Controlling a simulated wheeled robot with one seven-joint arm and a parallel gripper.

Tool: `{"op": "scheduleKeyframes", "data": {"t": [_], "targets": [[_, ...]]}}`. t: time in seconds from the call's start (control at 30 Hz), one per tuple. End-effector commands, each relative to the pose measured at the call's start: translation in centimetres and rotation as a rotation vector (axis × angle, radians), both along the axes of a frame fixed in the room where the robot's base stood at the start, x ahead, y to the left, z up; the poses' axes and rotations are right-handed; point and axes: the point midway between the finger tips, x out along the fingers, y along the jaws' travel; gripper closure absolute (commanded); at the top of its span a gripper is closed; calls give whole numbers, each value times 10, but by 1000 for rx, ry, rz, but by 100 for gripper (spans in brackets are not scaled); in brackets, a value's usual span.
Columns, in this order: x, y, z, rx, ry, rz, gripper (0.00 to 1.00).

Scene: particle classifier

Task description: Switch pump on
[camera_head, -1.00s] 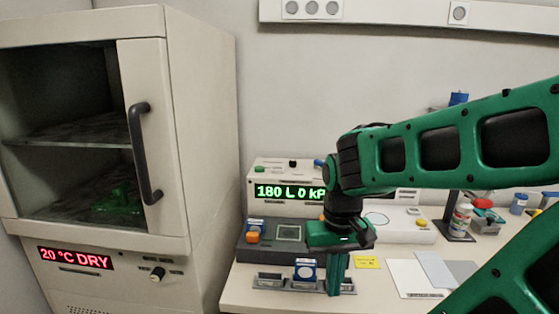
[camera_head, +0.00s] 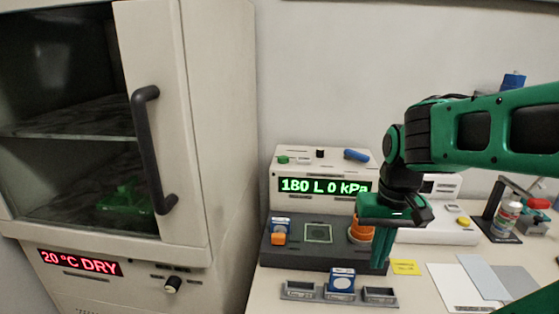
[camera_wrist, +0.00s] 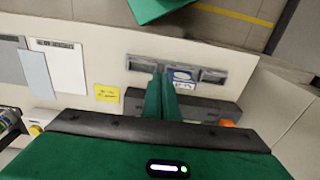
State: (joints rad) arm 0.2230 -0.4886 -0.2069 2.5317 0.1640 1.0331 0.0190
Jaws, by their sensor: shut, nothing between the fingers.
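The pump unit (camera_head: 272,184) is a pale box at the back of the bench, with a lit green display reading "180 L 0 kPa". Its top carries a green button (camera_head: 283,159), a black knob (camera_head: 320,153) and a blue lever (camera_head: 356,155). I cannot tell which of these is the pump switch. My gripper (camera_head: 380,266) is shut and empty, pointing down in front of the unit's right side, beside an orange ringed part (camera_head: 361,231). It partly hides the unit's right end. In the wrist view my shut fingers (camera_wrist: 160,78) show near the small tray.
A dark grey base (camera_head: 290,256) with a small screen stands before the pump unit. In front lies a tray (camera_head: 319,297) holding a blue-and-white box (camera_head: 342,281). A yellow note (camera_head: 405,268) lies to the right. A large oven (camera_head: 215,150) stands at the left.

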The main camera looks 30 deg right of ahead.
Motion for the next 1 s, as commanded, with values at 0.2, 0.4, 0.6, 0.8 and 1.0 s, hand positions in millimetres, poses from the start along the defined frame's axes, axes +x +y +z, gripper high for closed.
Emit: {"op": "scheduleKeyframes", "data": {"t": [0.2, 0.4, 0.6, 0.8, 1.0], "targets": [[91, -27, 36, -46, -145, -46, 100], [185, -34, 74, -56, -308, -87, 100], [279, -32, 114, -30, -478, -120, 100], [364, -22, 152, 30, -632, -149, 100], [414, -11, 178, 89, -728, -165, 100]]}}
